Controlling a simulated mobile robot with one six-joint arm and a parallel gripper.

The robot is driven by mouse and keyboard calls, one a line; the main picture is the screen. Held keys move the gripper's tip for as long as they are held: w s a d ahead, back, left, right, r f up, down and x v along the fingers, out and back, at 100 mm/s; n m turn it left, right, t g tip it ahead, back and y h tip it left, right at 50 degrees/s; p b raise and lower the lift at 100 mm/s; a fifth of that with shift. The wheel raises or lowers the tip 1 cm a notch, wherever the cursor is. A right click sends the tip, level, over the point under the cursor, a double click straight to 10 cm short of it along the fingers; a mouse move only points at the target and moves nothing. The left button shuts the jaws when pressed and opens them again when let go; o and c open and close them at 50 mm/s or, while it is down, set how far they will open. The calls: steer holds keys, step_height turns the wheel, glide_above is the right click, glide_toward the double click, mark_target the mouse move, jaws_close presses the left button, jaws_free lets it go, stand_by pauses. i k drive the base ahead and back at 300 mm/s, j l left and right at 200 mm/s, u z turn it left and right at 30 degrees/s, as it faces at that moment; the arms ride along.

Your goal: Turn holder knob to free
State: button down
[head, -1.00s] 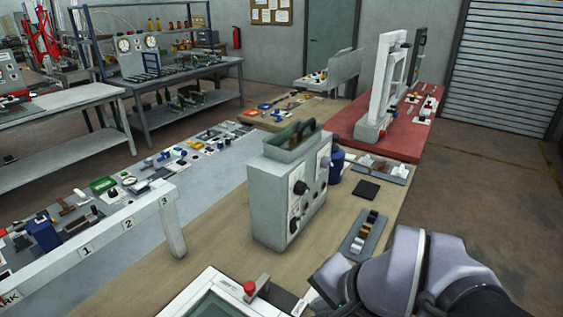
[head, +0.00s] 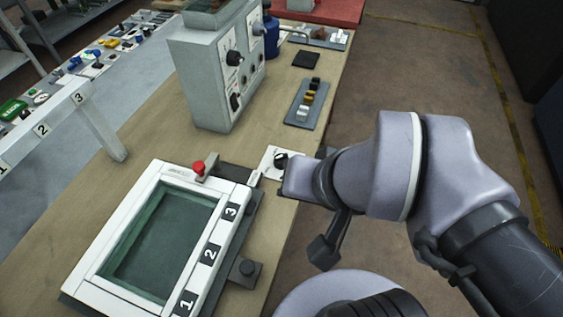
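A white frame (head: 101,247) with a dark green pane, marked 1, 2 and 3, lies on the wooden bench. A red knob (head: 198,167) sits on a grey bracket at its far edge. A black knob (head: 280,160) stands on a white plate beside my wrist. I cannot tell which is the holder knob, nor how any is turned. My gripper (head: 325,251) appears only as a dark part below my wrist, past the bench edge; its fingers cannot be made out.
A grey control box (head: 203,82) with black dials stands at the bench's back. A grey strip with small blocks (head: 307,104) and a black pad (head: 306,59) lie to its right. A white numbered rail (head: 50,125) is at left. Bare bench top (head: 150,140) lies between.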

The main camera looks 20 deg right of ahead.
mark_target(279, 158)
steer(key=i+l, duration=0.15)
steer(key=l, duration=0.2)
steer(key=i+l+u, duration=0.1)
steer(key=l, duration=0.25)
steer(key=i+l+u, duration=0.1)
steer(key=l, duration=0.3)
steer(key=i+l, duration=0.2)
steer(key=l, duration=0.2)
